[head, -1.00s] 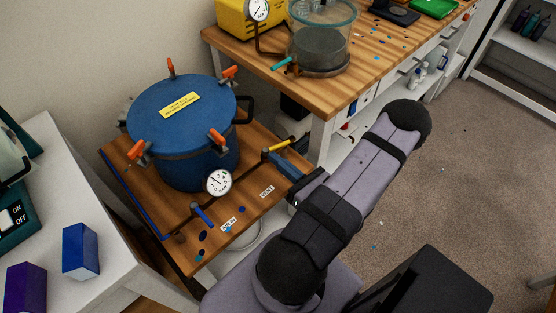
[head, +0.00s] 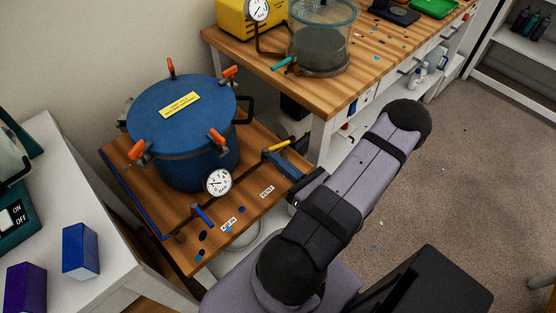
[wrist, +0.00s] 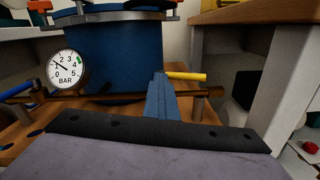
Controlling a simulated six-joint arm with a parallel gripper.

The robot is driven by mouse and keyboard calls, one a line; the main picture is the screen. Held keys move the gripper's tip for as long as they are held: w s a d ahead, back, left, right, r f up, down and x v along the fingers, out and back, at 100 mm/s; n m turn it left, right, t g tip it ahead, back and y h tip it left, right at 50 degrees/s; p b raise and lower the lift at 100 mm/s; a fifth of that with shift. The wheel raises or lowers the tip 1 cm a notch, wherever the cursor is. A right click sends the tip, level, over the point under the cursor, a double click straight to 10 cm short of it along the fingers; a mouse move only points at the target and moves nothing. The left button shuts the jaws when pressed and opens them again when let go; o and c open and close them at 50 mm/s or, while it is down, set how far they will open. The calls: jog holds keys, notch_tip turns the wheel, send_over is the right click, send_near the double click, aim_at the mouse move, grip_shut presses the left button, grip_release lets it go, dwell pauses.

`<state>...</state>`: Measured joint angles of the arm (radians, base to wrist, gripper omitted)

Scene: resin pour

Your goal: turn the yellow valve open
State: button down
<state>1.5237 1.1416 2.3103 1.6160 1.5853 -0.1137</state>
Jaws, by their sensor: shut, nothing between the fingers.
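The yellow valve handle (head: 277,146) sits on the brown pipework at the right of the blue pressure pot (head: 183,130), near the VENT label. In the wrist view the yellow handle (wrist: 187,76) points right, roughly level, above the pipe. My gripper (head: 268,154) is shut and empty, with its blue fingers reaching close beside the handle. In the wrist view my gripper's fingertips (wrist: 158,77) are just left of the handle and hide its left end. I cannot tell whether they touch it.
A dial gauge (head: 219,182) and a blue valve handle (head: 203,215) stand on the pipework to the left. The wooden workbench (head: 300,95) with its white leg is close on the right. Several small chips lie on the pot's wooden stand (head: 250,207).

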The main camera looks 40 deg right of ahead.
jog(key=c, duration=2.5)
grip_release()
jog(key=o, duration=0.7)
jog(key=shift+s, duration=0.1)
jog(key=shift+s+b, duration=0.55)
jog(key=shift+s, duration=3.05)
